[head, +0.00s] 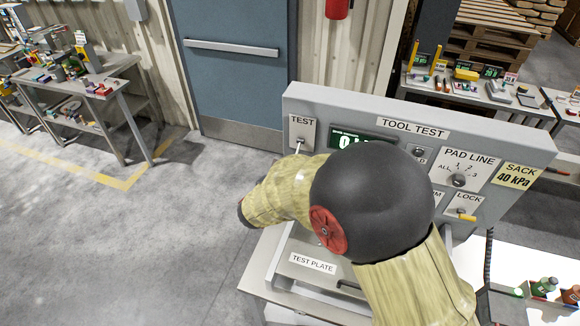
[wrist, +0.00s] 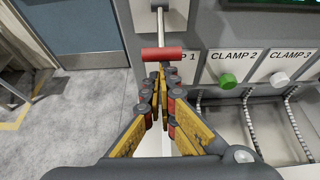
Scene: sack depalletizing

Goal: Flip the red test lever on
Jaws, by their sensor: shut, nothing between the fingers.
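The red test lever (wrist: 163,54) shows in the wrist view as a red crossbar on a pale rod, which comes from a white plate at the top. In the head view its rod (head: 299,145) shows below the TEST label, and my arm hides the red bar. My gripper (wrist: 163,75) is shut and empty, with its fingertips just below the red bar in the wrist view. I cannot tell whether they touch it. My gripper is hidden behind my arm in the head view.
The grey TOOL TEST panel (head: 475,137) carries a PAD LINE knob (head: 458,180) and a yellow LOCK lever (head: 466,217). A green CLAMP 2 knob (wrist: 227,81) and a white CLAMP 3 knob (wrist: 279,79) lie right of my gripper. Open floor (head: 100,240) lies left.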

